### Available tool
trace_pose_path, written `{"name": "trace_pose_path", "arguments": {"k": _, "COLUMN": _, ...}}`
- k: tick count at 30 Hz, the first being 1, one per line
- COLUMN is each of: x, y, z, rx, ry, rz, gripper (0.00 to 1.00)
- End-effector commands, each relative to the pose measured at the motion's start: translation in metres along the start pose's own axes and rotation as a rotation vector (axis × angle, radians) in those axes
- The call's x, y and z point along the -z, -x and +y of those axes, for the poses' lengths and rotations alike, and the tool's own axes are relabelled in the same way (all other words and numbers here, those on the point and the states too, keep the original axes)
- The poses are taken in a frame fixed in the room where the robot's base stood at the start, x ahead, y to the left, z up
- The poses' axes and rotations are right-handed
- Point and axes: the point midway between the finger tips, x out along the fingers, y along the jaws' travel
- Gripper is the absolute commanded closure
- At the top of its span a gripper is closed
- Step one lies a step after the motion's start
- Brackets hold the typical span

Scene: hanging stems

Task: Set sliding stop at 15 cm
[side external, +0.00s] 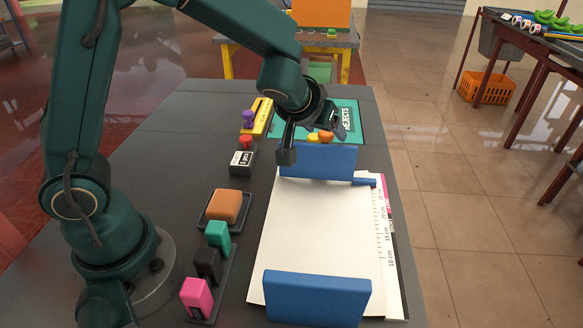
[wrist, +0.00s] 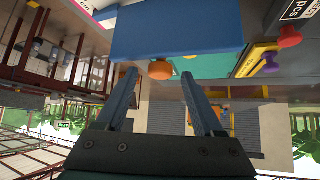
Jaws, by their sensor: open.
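The blue sliding stop (side external: 322,163) stands upright across the far end of a white board (side external: 320,225). A small blue tab (side external: 365,182) sticks out from its right end near the scale (side external: 384,220), at about the 25 cm mark or just beyond. The 15 cm label lies closer to the near end. A second blue block (side external: 318,298) stands at the board's near end. My gripper (side external: 287,155) is at the left end of the far stop. In the wrist view my gripper (wrist: 159,75) is open, with a blue block (wrist: 175,28) just beyond the fingertips. Contact cannot be told.
Left of the board are an orange block in a tray (side external: 224,206), a holder with teal, black and pink pieces (side external: 208,265), and a black box with a red knob (side external: 243,158). A teal rejects mat (side external: 345,112) lies behind the stop. The white board is clear.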

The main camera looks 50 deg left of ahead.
Motion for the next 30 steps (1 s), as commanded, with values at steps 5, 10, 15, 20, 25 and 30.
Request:
{"name": "trace_pose_path", "arguments": {"k": 5, "x": 0.0000, "y": -0.0067, "z": 0.0001, "rx": -0.001, "ry": 0.000, "rz": 0.000, "gripper": 0.31}}
{"name": "trace_pose_path", "arguments": {"k": 10, "x": 0.0001, "y": -0.0067, "z": 0.0001, "rx": -0.002, "ry": 0.000, "rz": 0.001, "gripper": 0.31}}
{"name": "trace_pose_path", "arguments": {"k": 15, "x": 0.0001, "y": -0.0066, "z": 0.0001, "rx": -0.001, "ry": 0.000, "rz": 0.000, "gripper": 0.81}}
{"name": "trace_pose_path", "arguments": {"k": 20, "x": 0.0001, "y": -0.0065, "z": 0.0001, "rx": -0.001, "ry": 0.000, "rz": 0.000, "gripper": 1.00}}
{"name": "trace_pose_path", "arguments": {"k": 25, "x": 0.0001, "y": -0.0064, "z": 0.0001, "rx": -0.001, "ry": 0.000, "rz": 0.000, "gripper": 1.00}}
{"name": "trace_pose_path", "arguments": {"k": 30, "x": 0.0001, "y": -0.0064, "z": 0.0001, "rx": -0.002, "ry": 0.000, "rz": 0.000, "gripper": 1.00}}
